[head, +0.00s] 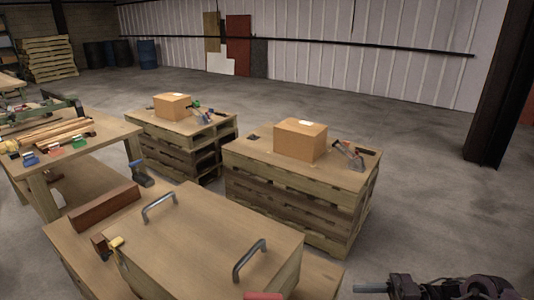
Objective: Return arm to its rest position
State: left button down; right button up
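My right arm shows only at the bottom right corner, low beside the wooden box. Its dark gripper (372,289) has a grey bar-like part pointing left. It is cut off by the lower edge, so I cannot tell whether it is open or shut. No held object can be made out. My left arm and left gripper are not in view.
A wooden box with two metal handles (215,235) stands close in front on a workbench. Two pallet stacks (290,205) (180,150) carry cardboard boxes (300,141) (172,107) and tools. A tool-covered table (110,142) is left. Open floor lies right.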

jog(key=w+d+f+m+t+h+p, duration=0.1)
jog(key=w+f+m+t+h, duration=0.25)
jog(key=f, duration=0.55)
jog(key=w+f+m+t+h, duration=0.2)
jog(key=w+f+t, duration=0.15)
jog(key=f, duration=0.55)
jog(key=s+d+f+m+t+h, duration=0.2)
jog(key=s+f+m+h, duration=0.15)
jog(key=f, duration=0.65)
jog(key=s+d+f+m+g+h+p, duration=0.1)
jog(key=s+d+f+m+g+h, duration=0.15)
jog(key=s+f+h, duration=0.75)
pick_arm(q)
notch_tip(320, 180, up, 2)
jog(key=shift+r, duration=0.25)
pick_arm(e)
jog(key=s+a+f+m+g, duration=0.1)
jog(key=s+f+g, duration=0.1)
jog(key=s+f, duration=0.3)
jog(key=s+a+f+m+g, duration=0.1)
jog(key=s+f, duration=0.3)
jog(key=s, duration=1)
jog(key=s+a+f+m+g+y, duration=0.1)
jog(key=s+f+g, duration=0.2)
jog(key=s, duration=0.7)
notch_tip(320, 180, down, 3)
jog(key=shift+a+r+g, duration=0.15)
jog(key=shift+r+g, duration=0.05)
jog(key=shift+g, duration=0.15)
